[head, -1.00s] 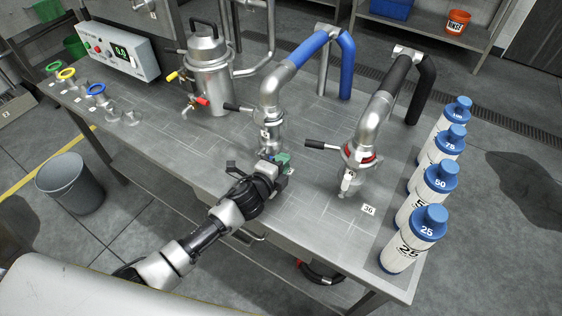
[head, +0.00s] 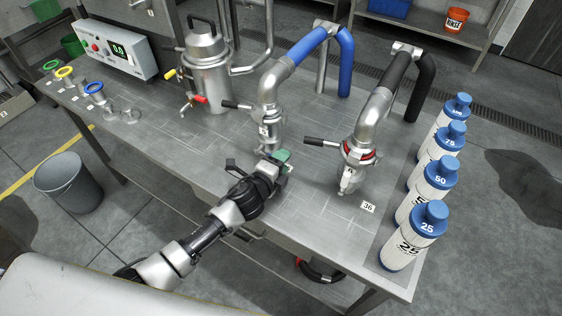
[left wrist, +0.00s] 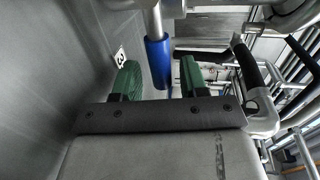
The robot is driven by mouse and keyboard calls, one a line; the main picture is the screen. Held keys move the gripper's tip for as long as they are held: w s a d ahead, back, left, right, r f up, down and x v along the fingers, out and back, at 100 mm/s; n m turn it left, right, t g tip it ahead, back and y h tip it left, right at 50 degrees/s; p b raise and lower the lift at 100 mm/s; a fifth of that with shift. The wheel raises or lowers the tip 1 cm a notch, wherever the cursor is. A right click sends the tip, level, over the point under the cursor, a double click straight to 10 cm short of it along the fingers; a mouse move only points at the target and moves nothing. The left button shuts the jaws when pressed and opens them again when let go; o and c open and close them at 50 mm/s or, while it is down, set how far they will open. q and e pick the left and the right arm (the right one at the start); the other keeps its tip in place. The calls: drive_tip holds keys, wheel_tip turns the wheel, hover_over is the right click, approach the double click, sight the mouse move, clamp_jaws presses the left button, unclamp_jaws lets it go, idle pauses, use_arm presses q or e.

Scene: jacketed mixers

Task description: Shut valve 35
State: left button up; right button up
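The upright metal fitting (head: 266,128) under the blue-sleeved pipe stands at the table's middle, with a black lever (head: 237,105) pointing left. The number 35 is not readable in either view. My left gripper (head: 277,160) is at the foot of this fitting, with green fingers. In the left wrist view the gripper (left wrist: 158,80) is open. A blue cylindrical grip (left wrist: 158,62) on a metal rod shows between the fingers, seemingly touching neither. A small number tag (left wrist: 121,57) lies beside the left finger. My right gripper is not in view.
A similar fitting (head: 359,152) with a red ring and black lever stands to the right, by tag 36 (head: 368,207). Several blue-capped bottles (head: 407,245) line the right edge. A steel vessel (head: 208,75) and control box (head: 118,46) stand at left. The table front is mostly clear.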

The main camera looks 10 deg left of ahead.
use_arm(q)
drive_tip(key=v, duration=1)
drive_tip(key=shift+s+a+r, duration=0.1)
drive_tip(key=shift+s, duration=0.3)
